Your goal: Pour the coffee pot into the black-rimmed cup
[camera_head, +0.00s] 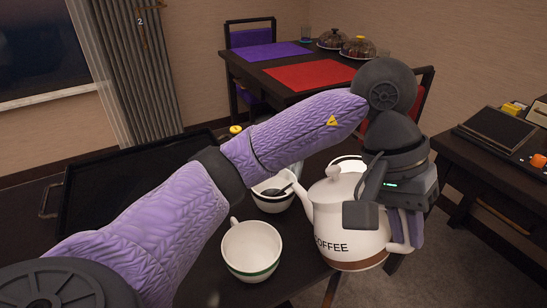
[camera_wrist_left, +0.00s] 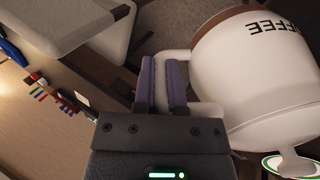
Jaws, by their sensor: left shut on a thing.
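The white coffee pot (camera_head: 340,215), with COFFEE lettering and a brown base band, shows at right centre in the head view. It looks about upright; its spout points left. My left gripper (camera_head: 404,225) is shut on its handle. The left wrist view shows the fingers (camera_wrist_left: 163,85) around the handle, with the pot (camera_wrist_left: 265,70) beside them. A green-rimmed white cup (camera_head: 252,250) stands left of the pot. Another white cup (camera_head: 271,203), with something dark in it, stands behind it, partly hidden by my arm. A dark-rimmed white piece (camera_head: 346,163) peeks out behind the pot; I cannot tell whether it is the black-rimmed cup.
A black tray (camera_head: 100,205) lies at left on the dark table. A yellow-topped item (camera_head: 235,130) shows behind my arm. A table with a purple mat (camera_head: 272,51) and a red mat (camera_head: 310,76) stands at the back. A counter (camera_head: 470,145) with small items is at right.

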